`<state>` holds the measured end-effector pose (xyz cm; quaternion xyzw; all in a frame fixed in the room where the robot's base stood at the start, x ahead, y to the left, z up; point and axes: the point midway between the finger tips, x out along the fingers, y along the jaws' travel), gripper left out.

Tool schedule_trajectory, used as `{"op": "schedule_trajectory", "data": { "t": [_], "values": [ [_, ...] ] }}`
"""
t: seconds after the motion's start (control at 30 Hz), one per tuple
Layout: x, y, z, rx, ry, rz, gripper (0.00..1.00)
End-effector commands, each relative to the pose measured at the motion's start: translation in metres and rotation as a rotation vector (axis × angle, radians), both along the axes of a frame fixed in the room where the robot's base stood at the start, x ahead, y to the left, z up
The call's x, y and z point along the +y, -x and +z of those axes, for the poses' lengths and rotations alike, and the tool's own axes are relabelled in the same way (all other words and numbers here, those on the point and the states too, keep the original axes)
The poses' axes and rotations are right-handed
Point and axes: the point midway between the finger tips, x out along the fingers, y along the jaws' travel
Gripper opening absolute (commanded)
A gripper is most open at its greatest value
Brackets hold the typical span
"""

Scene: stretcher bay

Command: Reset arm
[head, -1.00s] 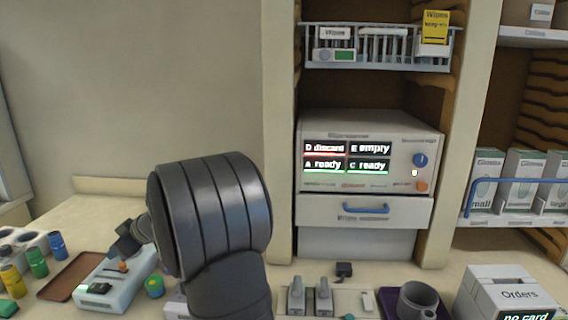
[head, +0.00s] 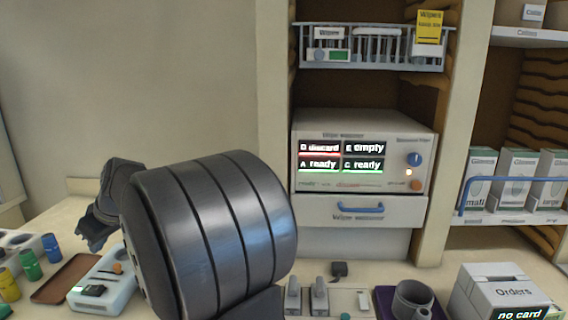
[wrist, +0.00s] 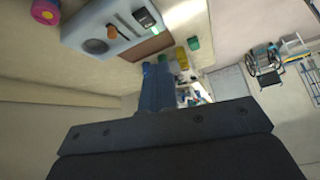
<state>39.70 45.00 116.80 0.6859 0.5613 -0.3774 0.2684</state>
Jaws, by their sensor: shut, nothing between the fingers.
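My arm bulks large in the lower left of the head view. My gripper (head: 92,232) shows beyond it, dark, above the counter at the left. In the wrist view the closed fingers (wrist: 157,88) stand together at the middle with nothing between them. The gripper is apart from the light-blue device (head: 108,285) on the counter, which also shows at the top of the wrist view (wrist: 105,30).
Several coloured vials (head: 30,264) and a brown tray (head: 66,278) lie at the left. A wipe warmer (head: 362,170) stands in the central bay. A grey mug (head: 412,300) and an Orders box (head: 500,290) are at the right.

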Motion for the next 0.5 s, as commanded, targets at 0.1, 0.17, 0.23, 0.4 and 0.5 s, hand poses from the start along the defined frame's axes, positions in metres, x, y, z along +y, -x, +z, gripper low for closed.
{"op": "schedule_trajectory", "data": {
  "t": [0.1,0.17,0.23,0.4,0.5],
  "values": [
    [-0.004,0.003,0.011,-0.010,0.027,-0.044,0.00],
    [-0.006,0.004,0.015,-0.014,0.043,-0.071,0.00],
    [-0.010,0.004,0.022,-0.022,0.059,-0.102,0.00],
    [-0.009,0.003,0.020,-0.031,0.086,-0.160,0.00],
    [0.001,-0.001,0.002,-0.029,0.086,-0.158,0.00]
  ]
}}
